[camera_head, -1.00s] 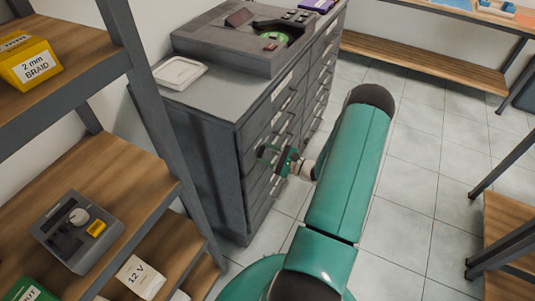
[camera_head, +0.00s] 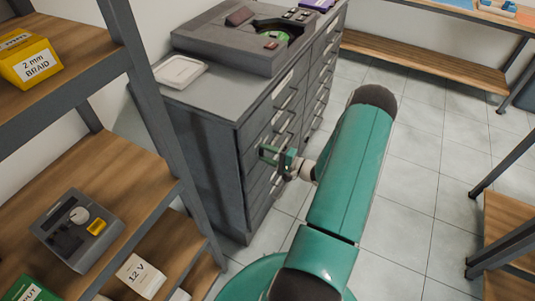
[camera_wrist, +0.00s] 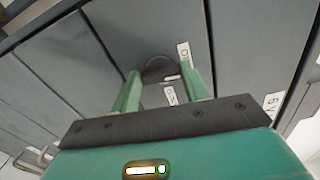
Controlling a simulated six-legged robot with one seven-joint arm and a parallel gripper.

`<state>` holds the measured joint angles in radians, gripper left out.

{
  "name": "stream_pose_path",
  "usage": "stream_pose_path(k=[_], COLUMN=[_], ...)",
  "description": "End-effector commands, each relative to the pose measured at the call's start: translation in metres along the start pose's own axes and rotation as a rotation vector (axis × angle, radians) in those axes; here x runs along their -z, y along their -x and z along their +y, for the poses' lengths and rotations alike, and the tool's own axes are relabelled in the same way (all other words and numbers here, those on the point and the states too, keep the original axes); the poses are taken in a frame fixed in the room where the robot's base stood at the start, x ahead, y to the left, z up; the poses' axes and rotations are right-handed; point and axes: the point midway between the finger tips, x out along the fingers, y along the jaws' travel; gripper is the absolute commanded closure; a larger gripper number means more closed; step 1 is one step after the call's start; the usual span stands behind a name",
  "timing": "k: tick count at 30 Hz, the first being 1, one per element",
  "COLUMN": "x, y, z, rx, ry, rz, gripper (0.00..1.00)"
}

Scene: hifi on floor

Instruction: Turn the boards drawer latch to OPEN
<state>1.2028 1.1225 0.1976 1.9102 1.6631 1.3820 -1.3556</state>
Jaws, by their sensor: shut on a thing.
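The grey drawer cabinet (camera_head: 215,150) stands in the middle of the head view, its drawer fronts facing right. My gripper (camera_head: 271,153) is at the cabinet's front, near the close end. In the wrist view my gripper (camera_wrist: 161,78) has its two green fingers on either side of a dark rounded latch (camera_wrist: 158,68) on a drawer front, and is shut on it. Small white labels (camera_wrist: 184,54) show at the latch and between the fingers; their words are too small to read. The drawer looks closed. In the head view the fingers and arm hide the latch.
A wooden shelf rack (camera_head: 110,190) stands close on the left, with a grey device (camera_head: 77,232) and boxes. A workbench (camera_head: 425,68) is at the back right, and another rack (camera_head: 510,235) at the right edge. Tiled floor (camera_head: 425,170) lies clear between.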

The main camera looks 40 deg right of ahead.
Motion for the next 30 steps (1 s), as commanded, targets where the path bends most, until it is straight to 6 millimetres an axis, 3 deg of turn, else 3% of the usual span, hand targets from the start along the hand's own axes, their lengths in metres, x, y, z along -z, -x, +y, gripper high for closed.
stream_pose_path(k=[9,24,25,27,30], x=[0.0002,0.0003,0.0003,0.0003,0.0002], y=[0.0001,0.0001,0.0001,0.0001,0.0001], z=[0.0008,0.0009,0.0009,0.0008,0.0008], rx=[-0.001,-0.001,-0.001,-0.001,0.0], ry=[0.116,0.134,0.134,0.134,0.133], rz=[0.001,0.001,0.001,0.0,0.0], gripper=[0.77,0.77,0.49,0.35,0.33])
